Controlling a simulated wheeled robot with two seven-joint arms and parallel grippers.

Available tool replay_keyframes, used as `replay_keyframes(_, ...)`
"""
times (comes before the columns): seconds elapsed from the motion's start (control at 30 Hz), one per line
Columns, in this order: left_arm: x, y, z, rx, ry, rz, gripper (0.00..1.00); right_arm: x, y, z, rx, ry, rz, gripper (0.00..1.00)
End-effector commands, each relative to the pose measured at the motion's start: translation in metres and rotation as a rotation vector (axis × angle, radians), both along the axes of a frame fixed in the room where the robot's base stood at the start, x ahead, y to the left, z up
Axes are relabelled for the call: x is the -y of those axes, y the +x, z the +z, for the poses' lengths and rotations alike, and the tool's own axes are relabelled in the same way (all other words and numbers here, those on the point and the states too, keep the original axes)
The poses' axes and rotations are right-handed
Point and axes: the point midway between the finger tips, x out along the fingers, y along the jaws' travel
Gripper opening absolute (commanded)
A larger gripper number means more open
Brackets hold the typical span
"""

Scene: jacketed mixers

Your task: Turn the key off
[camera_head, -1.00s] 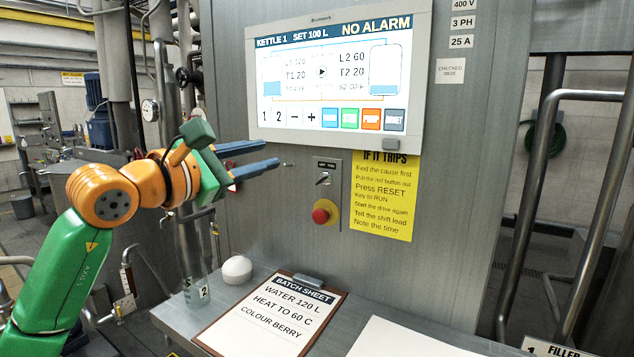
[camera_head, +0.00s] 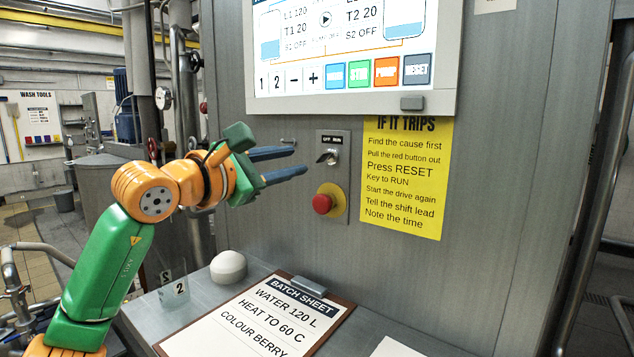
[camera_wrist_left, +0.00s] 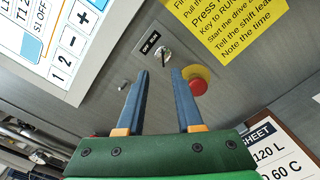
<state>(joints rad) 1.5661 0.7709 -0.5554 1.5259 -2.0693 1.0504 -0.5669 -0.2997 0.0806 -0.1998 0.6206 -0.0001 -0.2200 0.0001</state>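The key switch (camera_head: 328,157) is a small metal key on a dark plate labelled OFF and RUN, set in the grey cabinet wall. It also shows in the left wrist view (camera_wrist_left: 163,54), just beyond my fingertips. I cannot tell surely which label the key points to. My left gripper (camera_head: 300,160) has its two blue fingers apart, with nothing between them. It is just left of the key switch in the head view. In the left wrist view the open fingers (camera_wrist_left: 160,71) point toward the switch, apparently apart from it. My right gripper is not in view.
A red button (camera_head: 322,204) on a yellow backing sits just below the key switch. A screen panel (camera_head: 340,104) juts out above. A yellow notice (camera_head: 404,180) is to the right. A shelf below holds a clipboard (camera_head: 264,315) and a white dome (camera_head: 228,266).

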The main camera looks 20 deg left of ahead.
Motion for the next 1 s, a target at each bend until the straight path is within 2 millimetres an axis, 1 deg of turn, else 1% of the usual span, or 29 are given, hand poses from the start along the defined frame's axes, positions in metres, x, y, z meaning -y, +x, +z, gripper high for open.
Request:
replay_keyframes(0.03,0.0,0.001,-0.008,0.0,0.0,0.0,0.35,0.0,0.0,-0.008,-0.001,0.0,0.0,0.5)
replay_keyframes(0.07,0.001,0.002,-0.007,-0.001,-0.001,-0.001,0.35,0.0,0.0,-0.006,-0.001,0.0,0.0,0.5)
replay_keyframes(0.17,0.006,0.015,0.0,-0.003,-0.003,-0.004,0.35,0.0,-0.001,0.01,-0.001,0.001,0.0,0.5)
replay_keyframes(0.3,0.016,0.043,0.002,-0.005,-0.003,-0.002,0.35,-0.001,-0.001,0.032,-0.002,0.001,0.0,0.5)
replay_keyframes(0.43,0.023,0.061,0.0,-0.003,-0.002,-0.002,0.35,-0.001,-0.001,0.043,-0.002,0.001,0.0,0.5)
replay_keyframes(0.53,0.024,0.067,-0.003,-0.002,0.0,0.0,0.35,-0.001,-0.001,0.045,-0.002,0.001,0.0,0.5)
replay_keyframes(0.73,0.024,0.067,-0.005,0.0,0.0,0.0,0.35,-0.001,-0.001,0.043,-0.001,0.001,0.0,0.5)
replay_keyframes(0.77,0.024,0.067,-0.005,0.0,0.0,0.0,0.27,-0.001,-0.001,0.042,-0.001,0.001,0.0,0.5)
replay_keyframes(0.8,0.024,0.067,-0.005,0.0,0.0,0.0,0.16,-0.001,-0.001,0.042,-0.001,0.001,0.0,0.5)
replay_keyframes(0.87,0.024,0.067,-0.005,0.0,0.0,0.0,0.0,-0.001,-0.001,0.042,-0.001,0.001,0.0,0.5)
replay_keyframes(1.0,0.024,0.067,-0.005,0.0,0.0,0.0,0.0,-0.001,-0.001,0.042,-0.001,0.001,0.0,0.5)
